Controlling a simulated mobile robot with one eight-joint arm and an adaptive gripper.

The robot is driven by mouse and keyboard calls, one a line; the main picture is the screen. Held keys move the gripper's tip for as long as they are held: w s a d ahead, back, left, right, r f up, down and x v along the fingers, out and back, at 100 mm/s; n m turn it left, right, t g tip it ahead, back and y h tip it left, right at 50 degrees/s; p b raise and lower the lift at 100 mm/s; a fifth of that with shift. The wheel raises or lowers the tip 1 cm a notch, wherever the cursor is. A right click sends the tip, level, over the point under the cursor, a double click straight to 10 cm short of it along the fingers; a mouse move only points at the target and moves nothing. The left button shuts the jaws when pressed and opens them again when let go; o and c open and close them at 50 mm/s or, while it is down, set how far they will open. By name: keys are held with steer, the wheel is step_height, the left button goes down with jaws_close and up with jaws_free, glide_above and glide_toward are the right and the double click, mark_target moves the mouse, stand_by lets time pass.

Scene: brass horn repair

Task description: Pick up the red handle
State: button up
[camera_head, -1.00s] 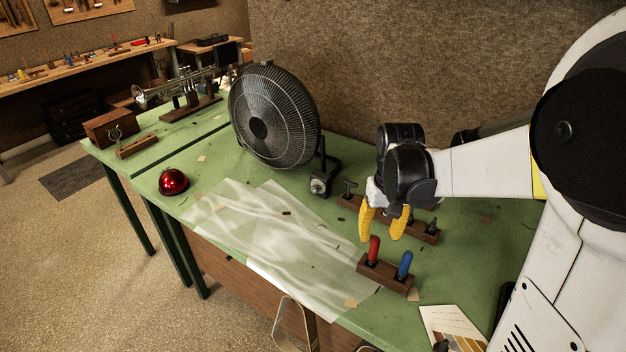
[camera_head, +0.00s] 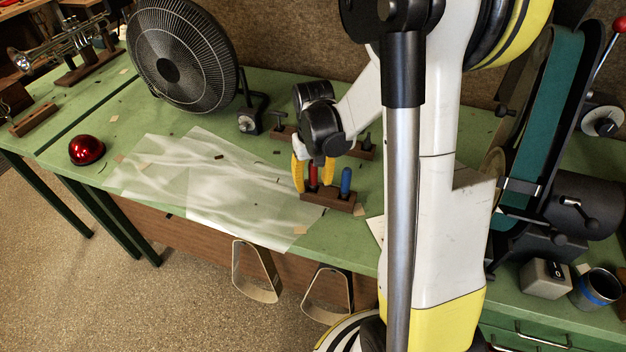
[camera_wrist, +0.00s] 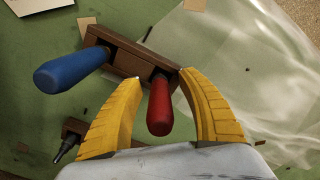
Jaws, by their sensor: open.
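The red handle (camera_head: 313,176) stands upright in a small dark wooden block (camera_head: 328,202) on the green bench, beside a blue handle (camera_head: 346,181). In the wrist view the red handle (camera_wrist: 159,106) lies between the two yellow fingers of my gripper (camera_wrist: 168,78), with a gap visible on each side. The blue handle (camera_wrist: 72,71) is outside the fingers, to the left, and the block (camera_wrist: 128,60) is beyond the fingertips. In the head view my gripper (camera_head: 311,178) is at the red handle, its fingers open.
A second wooden block (camera_head: 358,151) with dark tools is behind my gripper. A clear plastic sheet (camera_head: 205,180) lies to the left. A black fan (camera_head: 180,58), a red dome (camera_head: 86,150) and a belt sander (camera_head: 545,130) also stand on the bench.

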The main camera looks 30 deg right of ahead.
jaws_close()
stand_by(0.3)
